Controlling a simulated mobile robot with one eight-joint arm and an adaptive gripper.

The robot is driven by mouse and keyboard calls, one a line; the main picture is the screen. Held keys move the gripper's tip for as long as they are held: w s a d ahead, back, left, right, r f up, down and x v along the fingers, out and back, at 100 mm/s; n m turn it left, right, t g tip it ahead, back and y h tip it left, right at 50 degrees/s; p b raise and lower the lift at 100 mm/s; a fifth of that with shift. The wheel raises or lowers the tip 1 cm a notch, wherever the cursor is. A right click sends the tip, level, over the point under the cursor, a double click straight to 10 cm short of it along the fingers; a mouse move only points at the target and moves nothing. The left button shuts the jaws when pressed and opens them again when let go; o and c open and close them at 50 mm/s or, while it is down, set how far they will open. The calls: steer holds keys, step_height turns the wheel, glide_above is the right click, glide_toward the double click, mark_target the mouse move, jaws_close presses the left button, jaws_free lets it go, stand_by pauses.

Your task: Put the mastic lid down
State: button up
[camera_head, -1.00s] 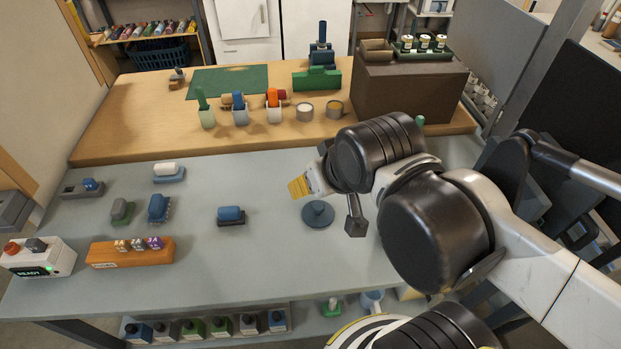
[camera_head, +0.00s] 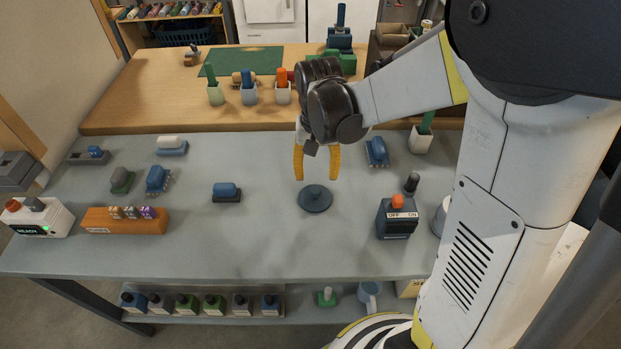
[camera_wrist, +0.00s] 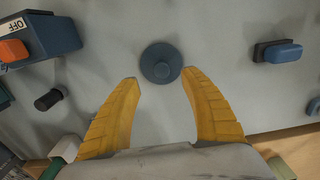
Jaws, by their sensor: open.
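The mastic lid, taken to be the round dark blue-grey disc with a small central knob (camera_head: 315,199), lies flat on the grey table (camera_head: 270,250). In the wrist view the lid (camera_wrist: 161,63) sits just beyond the fingertips, centred between them. My gripper (camera_head: 317,178) hangs above the table behind the lid, its yellow fingers apart and pointing down. In the wrist view my gripper (camera_wrist: 160,77) is empty, and clear table shows between its fingers. Neither finger appears to touch the lid.
A blue box with an orange OFF/ON switch (camera_head: 397,217) stands right of the lid, with a dark knobbed post (camera_head: 411,184) behind it. A blue block (camera_head: 227,191) lies to the left. A blue brush-like piece (camera_head: 377,152) is behind right. Table in front of the lid is clear.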

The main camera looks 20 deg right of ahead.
mark_target(315, 188)
step_height(315, 188, down, 4)
steer(key=shift+f+b, duration=0.2)
steer(key=shift+b, duration=0.55)
steer(key=f+b, duration=0.2)
steer(key=f, duration=0.1)
steer(key=f+b, duration=0.1)
steer(key=f, duration=0.1)
steer(key=shift+w+f, duration=0.1)
steer(key=shift+w, duration=0.25)
steer(key=c, duration=1.2)
steer(key=shift+o, duration=0.2)
step_height(315, 188, up, 9)
steer(key=p, duration=0.4)
steer(key=f+n, duration=0.3)
steer(key=shift+w+f+p, duration=0.3)
steer(key=shift+f+p, duration=0.05)
steer(key=shift+f, duration=0.05)
steer(key=shift+s+f+n, duration=0.1)
steer(key=shift+f+n, duration=0.2)
